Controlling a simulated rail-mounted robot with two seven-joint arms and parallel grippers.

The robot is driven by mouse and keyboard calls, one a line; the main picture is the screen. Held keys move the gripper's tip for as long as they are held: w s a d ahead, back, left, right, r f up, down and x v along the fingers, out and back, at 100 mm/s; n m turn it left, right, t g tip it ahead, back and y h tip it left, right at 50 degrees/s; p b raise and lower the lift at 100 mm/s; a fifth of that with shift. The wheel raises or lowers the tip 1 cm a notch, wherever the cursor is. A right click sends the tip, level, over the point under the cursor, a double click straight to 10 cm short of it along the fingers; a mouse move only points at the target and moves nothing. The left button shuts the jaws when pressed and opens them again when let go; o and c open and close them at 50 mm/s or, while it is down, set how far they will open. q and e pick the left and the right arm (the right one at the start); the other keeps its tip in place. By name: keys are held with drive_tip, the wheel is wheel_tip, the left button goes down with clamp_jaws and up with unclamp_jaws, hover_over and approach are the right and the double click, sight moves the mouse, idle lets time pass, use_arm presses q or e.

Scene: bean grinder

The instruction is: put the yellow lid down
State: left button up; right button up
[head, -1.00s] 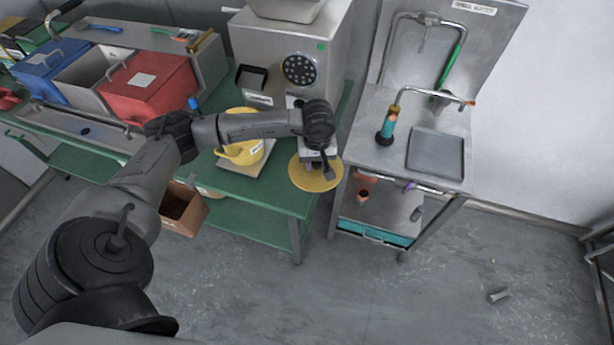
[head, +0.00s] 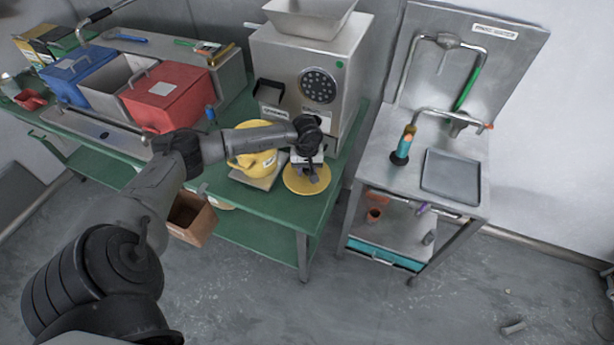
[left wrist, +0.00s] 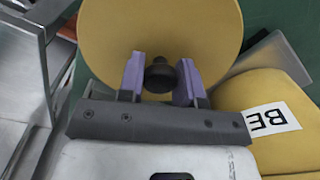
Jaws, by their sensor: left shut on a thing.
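The yellow lid (head: 308,184) is a round disc near the right end of the green table (head: 262,203) in the head view. In the left wrist view the lid (left wrist: 160,28) shows its dark knob (left wrist: 160,74) between two purple fingers. My left gripper (left wrist: 161,80) is shut on that knob. In the head view my left gripper (head: 307,165) is over the lid. I cannot tell whether the lid touches the table. A yellow container (head: 253,165) with a white label stands just left of the lid on a flat plate. My right gripper is not in view.
The steel grinder (head: 318,75) stands behind the lid. Red (head: 168,95) and blue (head: 78,75) boxes are at the left. A steel sink stand (head: 390,178) is to the right, across a gap. Little bare tabletop shows around the lid.

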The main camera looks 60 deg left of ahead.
sight(307, 176)
use_arm(q)
drive_tip(key=shift+f, duration=1.85)
drive_tip(key=shift+f+b, duration=0.1)
drive_tip(key=shift+b, duration=0.2)
drive_tip(key=o, duration=0.9)
drive_tip(key=shift+o, duration=0.2)
